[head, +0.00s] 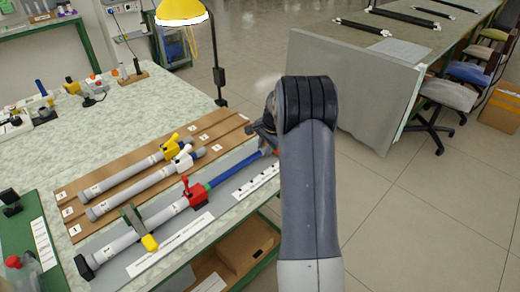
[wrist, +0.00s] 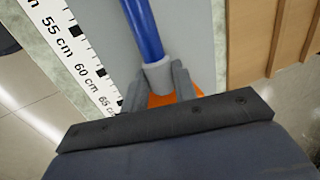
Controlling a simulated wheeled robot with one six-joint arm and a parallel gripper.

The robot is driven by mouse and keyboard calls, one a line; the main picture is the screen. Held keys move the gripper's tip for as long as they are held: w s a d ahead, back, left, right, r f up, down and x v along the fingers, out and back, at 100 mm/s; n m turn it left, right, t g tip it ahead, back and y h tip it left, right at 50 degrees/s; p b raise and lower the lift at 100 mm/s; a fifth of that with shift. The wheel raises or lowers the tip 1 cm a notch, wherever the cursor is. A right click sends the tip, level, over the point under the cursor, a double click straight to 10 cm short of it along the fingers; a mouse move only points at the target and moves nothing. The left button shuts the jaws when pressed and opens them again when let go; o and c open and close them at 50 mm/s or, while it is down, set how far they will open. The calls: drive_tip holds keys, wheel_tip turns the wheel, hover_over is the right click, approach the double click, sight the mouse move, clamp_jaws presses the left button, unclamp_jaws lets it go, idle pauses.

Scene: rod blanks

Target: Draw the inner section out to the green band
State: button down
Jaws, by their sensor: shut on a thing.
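The telescopic rod lies in a grey fixture, its grey outer tube (head: 165,214) at lower left. A red lever collar (head: 195,193) sits at the tube's mouth, its lever standing up. A green band (head: 209,187) shows just outside the collar. The blue inner section (head: 238,167) runs from the band up to my gripper. In the wrist view the blue section (wrist: 142,28) ends in a grey cap (wrist: 157,74). My gripper (wrist: 158,84) is shut on this cap, one finger on each side. In the head view my arm partly hides the gripper.
A printed centimetre scale (wrist: 75,50) runs beside the rod. An olive clamp with a yellow handle (head: 150,243) crosses the outer tube. Two other rods, with yellow (head: 170,148) and white (head: 184,158) collars, lie on a brown rack behind.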

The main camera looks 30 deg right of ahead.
drive_tip(key=c, duration=1.1)
unclamp_jaws()
drive_tip(key=v, duration=1.1)
